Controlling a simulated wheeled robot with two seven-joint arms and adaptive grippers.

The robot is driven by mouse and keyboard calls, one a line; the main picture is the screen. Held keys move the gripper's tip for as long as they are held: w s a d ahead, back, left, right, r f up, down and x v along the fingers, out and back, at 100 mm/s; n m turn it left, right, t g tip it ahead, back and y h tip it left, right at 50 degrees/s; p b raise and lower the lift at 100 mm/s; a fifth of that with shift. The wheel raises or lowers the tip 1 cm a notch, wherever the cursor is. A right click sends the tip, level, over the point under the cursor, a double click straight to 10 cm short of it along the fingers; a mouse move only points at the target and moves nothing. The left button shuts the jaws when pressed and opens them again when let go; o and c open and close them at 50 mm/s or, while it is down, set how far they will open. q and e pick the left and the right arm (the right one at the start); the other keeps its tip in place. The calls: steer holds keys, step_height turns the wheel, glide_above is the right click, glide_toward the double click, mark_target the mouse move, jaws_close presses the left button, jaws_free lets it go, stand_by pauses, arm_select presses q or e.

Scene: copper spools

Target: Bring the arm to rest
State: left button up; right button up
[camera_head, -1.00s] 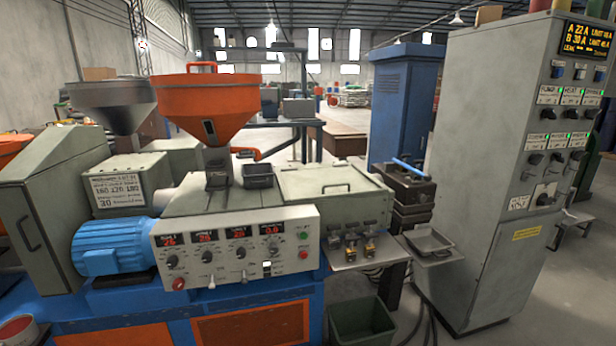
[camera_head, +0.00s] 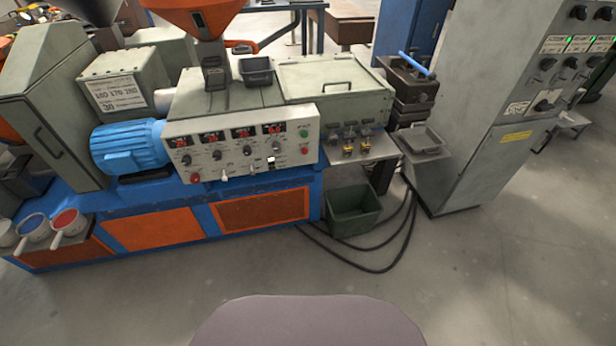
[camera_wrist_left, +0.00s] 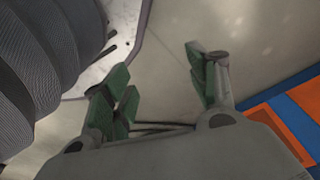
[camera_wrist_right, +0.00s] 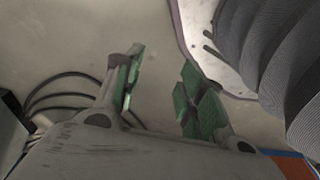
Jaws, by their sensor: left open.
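Neither of my arms shows in the head view. My left gripper (camera_wrist_left: 158,82) is in the left wrist view, with its green-padded fingers apart and nothing between them. Bare floor shows beyond it. My right gripper (camera_wrist_right: 160,86) is in the right wrist view, also with its green-padded fingers apart and empty over the floor. Ribbed dark parts of my own body stand close beside each gripper. No copper spool can be made out in these views.
A machine with a control panel (camera_head: 240,146) stands ahead on a blue base. A green bin (camera_head: 353,212) and black cables (camera_head: 372,268) are on the floor. A grey cabinet (camera_head: 490,110) stands at right. Pans (camera_head: 70,224) sit at left. The near floor is clear.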

arm_select(q)
steer(key=s+a+r+p, duration=0.1)
steer(key=s+a+p, duration=0.1)
steer(key=s+p, duration=0.6)
steer(key=s+a+r+p, duration=0.2)
steer(key=s+a+p, duration=0.1)
steer(key=s+p, duration=0.4)
steer(key=shift+s+a+g+p, duration=0.2)
steer(key=shift+s+g+p, duration=0.15)
steer(key=shift+s, duration=0.3)
arm_select(e)
steer(key=s+d+r, duration=0.1)
steer(key=s+d, duration=0.1)
steer(key=s, duration=0.6)
steer(key=s+d+r, duration=0.2)
steer(key=s+d, duration=0.1)
steer(key=s, duration=0.5)
steer(key=shift+d+g, duration=0.15)
steer(key=shift+g, duration=0.15)
steer(key=shift+s, duration=0.1)
arm_select(q)
step_height(320, 180, down, 4)
steer(key=b, duration=0.4)
steer(key=shift+f+b, duration=0.2)
steer(key=shift+b, duration=0.15)
arm_select(e)
step_height(320, 180, down, 4)
steer(key=shift+f, duration=0.2)
